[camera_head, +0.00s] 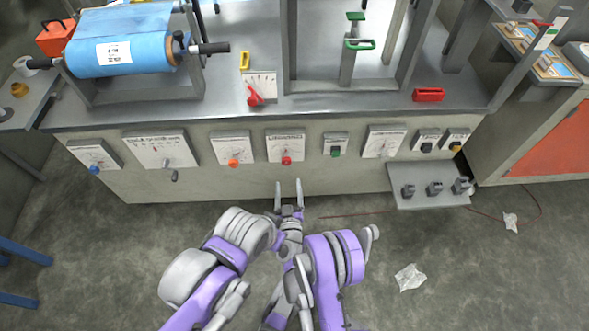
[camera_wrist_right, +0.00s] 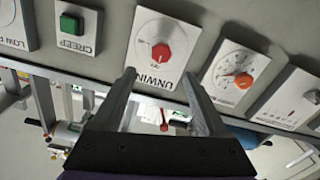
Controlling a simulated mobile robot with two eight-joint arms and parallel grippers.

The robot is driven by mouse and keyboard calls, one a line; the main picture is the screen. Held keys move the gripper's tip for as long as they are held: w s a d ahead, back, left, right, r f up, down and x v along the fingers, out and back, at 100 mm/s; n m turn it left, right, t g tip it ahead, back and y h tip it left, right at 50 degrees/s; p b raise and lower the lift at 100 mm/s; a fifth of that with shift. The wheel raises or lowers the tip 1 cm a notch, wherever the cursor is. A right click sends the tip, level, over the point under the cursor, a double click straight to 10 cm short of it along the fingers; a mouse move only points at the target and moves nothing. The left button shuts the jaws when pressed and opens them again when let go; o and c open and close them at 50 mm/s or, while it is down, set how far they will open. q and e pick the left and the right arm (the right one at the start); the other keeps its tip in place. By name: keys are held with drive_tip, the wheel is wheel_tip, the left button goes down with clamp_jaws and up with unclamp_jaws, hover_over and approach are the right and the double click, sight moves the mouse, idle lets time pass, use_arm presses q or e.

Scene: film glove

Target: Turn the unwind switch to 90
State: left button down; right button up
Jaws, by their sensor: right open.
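The unwind switch is a red knob (camera_head: 286,160) on a white square plate on the machine's front panel. In the right wrist view, which is upside down, the red knob (camera_wrist_right: 161,52) sits on the plate lettered UNWIND, with small scale marks around it. The scale numbers are too small to read. My right gripper (camera_head: 288,184) is open and empty, just below and in front of the plate in the head view. In the wrist view its two fingers (camera_wrist_right: 160,78) are spread to either side of the knob, apart from it. My left gripper does not show.
An orange knob (camera_head: 233,163) and a green button (camera_head: 336,152) flank the unwind plate. A dial with a lever (camera_head: 171,172) is further left. A small shelf (camera_head: 432,196) juts out at lower right. The floor in front of the panel is mostly clear.

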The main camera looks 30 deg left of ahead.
sight(287, 163)
drive_tip(key=x, duration=1)
drive_tip(key=shift+w+a+f, duration=0.1)
drive_tip(key=shift+w+a, duration=0.15)
drive_tip(key=shift+w, duration=0.05)
clamp_jaws()
